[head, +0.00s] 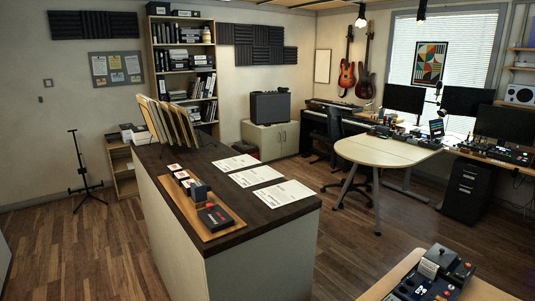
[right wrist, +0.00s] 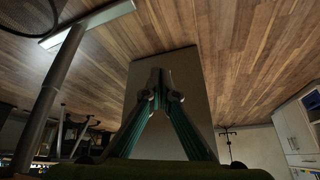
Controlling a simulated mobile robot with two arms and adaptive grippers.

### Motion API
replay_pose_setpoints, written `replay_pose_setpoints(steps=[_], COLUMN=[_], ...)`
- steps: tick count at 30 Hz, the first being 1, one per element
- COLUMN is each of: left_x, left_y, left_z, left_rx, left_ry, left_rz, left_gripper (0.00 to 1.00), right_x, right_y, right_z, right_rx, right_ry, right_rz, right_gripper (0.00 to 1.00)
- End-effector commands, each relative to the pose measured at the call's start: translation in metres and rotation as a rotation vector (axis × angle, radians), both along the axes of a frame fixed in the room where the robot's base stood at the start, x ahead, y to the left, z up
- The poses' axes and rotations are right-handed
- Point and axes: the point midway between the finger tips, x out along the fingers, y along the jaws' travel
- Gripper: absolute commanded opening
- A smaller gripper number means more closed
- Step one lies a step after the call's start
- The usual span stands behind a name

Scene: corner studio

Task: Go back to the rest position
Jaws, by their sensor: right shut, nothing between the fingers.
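My right gripper (right wrist: 160,80) shows in the right wrist view, its two fingers converging until the tips meet. It is shut and empty. Behind its fingertips in that view is a pale grey panel (right wrist: 185,62), with wood floor around it. Neither of my grippers shows in the head view, and my left gripper is in no view.
A counter (head: 270,255) with a dark top carries a wooden tray (head: 213,228), white sheets (head: 256,176) and a file rack (head: 172,118). A rounded desk (head: 385,151) stands behind right. A table corner (head: 395,277) with devices is at front right. Floor (head: 90,250) at left is mostly clear.

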Motion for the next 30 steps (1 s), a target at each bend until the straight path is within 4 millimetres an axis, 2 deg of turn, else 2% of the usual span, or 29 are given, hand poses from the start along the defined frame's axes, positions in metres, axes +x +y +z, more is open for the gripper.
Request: replay_pose_setpoints(steps=[1, 5, 6, 9, 13, 15, 18, 30], left_x=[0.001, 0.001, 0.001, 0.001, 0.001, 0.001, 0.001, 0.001], left_y=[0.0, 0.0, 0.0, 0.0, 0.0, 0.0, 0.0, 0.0], left_z=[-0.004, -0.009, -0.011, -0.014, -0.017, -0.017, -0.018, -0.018], left_rx=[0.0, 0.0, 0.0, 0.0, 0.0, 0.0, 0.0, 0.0], left_ry=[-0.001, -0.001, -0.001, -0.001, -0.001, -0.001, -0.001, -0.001], left_rz=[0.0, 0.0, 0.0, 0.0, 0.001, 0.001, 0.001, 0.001], left_gripper=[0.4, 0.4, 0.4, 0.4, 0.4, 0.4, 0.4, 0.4], right_x=[-0.038, -0.125, -0.153, -0.215, -0.276, -0.296, -0.313, -0.315], right_y=[-0.012, -0.038, -0.046, -0.062, -0.077, -0.081, -0.085, -0.086], right_z=[-0.024, -0.065, -0.076, -0.095, -0.108, -0.111, -0.113, -0.113], right_rx=[-0.018, -0.06, -0.072, -0.098, -0.121, -0.129, -0.135, -0.136], right_ry=[0.048, 0.154, 0.187, 0.258, 0.326, 0.35, 0.368, 0.37], right_rz=[-0.003, -0.005, -0.004, -0.001, 0.003, 0.006, 0.009, 0.009], right_gripper=[0.0, 0.0, 0.0, 0.0, 0.0, 0.0, 0.0, 0.0])
